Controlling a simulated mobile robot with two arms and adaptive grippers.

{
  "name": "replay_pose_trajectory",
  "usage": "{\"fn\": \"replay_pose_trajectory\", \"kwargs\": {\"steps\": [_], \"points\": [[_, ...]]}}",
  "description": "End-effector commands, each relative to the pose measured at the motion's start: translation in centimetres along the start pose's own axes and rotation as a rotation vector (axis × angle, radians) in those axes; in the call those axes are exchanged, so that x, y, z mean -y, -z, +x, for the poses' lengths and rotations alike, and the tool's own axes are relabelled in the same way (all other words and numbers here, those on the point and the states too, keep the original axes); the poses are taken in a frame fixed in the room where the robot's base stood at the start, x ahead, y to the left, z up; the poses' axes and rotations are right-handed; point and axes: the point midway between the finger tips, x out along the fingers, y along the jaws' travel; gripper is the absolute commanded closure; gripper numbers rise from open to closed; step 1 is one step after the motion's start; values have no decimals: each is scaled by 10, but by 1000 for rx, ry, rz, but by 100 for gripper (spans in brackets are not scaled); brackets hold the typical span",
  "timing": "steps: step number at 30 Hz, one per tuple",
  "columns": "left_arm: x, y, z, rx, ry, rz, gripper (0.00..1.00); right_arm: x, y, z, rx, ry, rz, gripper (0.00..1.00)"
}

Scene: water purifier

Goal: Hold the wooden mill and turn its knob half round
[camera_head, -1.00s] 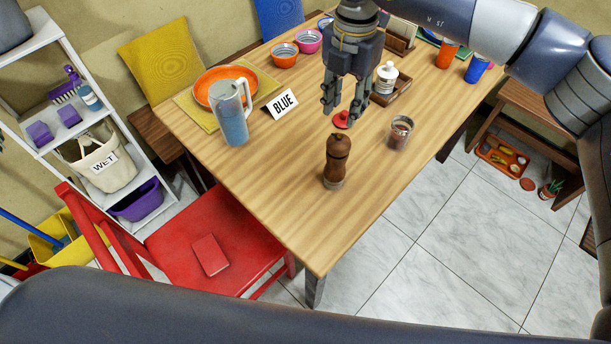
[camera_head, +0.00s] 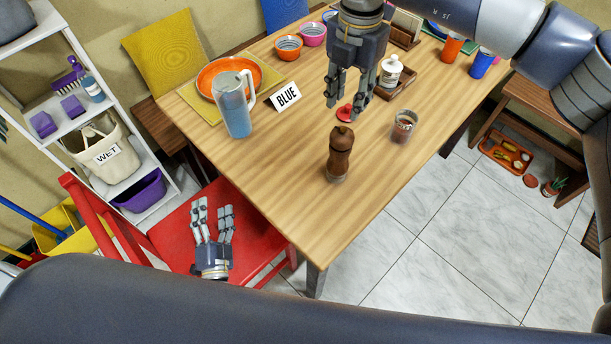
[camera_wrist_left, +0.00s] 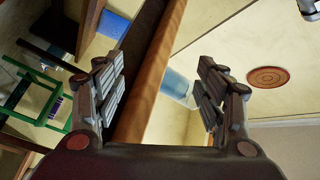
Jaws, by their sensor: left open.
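My left gripper (camera_head: 212,203) is open and empty over the red chair, left of the table and well apart from the mill. Its spread fingers also show in the left wrist view (camera_wrist_left: 165,90), where no mill is seen. My right gripper (camera_head: 347,98) is open above the table, behind the mill, with its fingertips close to a small red lid-like thing (camera_head: 345,113). I cannot tell whether it touches that thing.
A glass jar (camera_head: 404,127) stands right of the mill. A blue pitcher (camera_head: 236,108) and a "BLUE" sign (camera_head: 287,96) stand to the left. A wooden tray (camera_head: 378,93) with a white bottle (camera_head: 391,70) is behind. The table (camera_head: 290,165) is clear left of the mill.

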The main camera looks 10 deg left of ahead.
Motion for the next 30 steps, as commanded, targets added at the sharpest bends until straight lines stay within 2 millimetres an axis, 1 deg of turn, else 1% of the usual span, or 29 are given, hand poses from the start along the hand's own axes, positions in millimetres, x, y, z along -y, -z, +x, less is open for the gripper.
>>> {"fn": "replay_pose_trajectory", "kwargs": {"steps": [1,2,3,4,5,6,8,9,11,12,14,15,18,21,24,27,30], "points": [[23,-1,2,14,69,18,35,0,0,0,0,0,0,67],[36,-2,3,20,108,36,35,0,0,0,0,0,0,67],[53,0,5,22,157,66,35,0,0,0,0,0,0,67],[65,4,7,16,189,97,35,0,0,0,0,0,0,67],[75,13,11,-7,209,141,35,0,0,0,0,0,0,67],[78,30,19,-59,206,204,35,0,0,0,0,0,0,67],[74,56,29,-145,180,294,35,0,0,0,0,0,0,67],[70,73,34,-203,162,356,35,0,0,0,0,0,0,67],[63,100,39,-296,140,459,35,0,0,0,0,0,0,67],[58,118,42,-359,129,532,35,0,0,0,0,0,0,67],[50,145,42,-457,118,655,35,0,0,0,0,0,0,67],[44,162,42,-523,117,743,35,0,0,0,0,0,0,67],[30,201,35,-682,134,976,35,0,0,0,0,0,0,67],[17,232,24,-821,179,1215,35,0,0,0,0,0,0,67],[7,254,12,-930,249,1439,35,0,0,0,0,0,0,67],[2,269,4,-1001,326,1625,35,0,0,0,0,0,0,67],[0,278,-3,-1043,391,1761,35,0,0,0,0,0,0,67]]}}
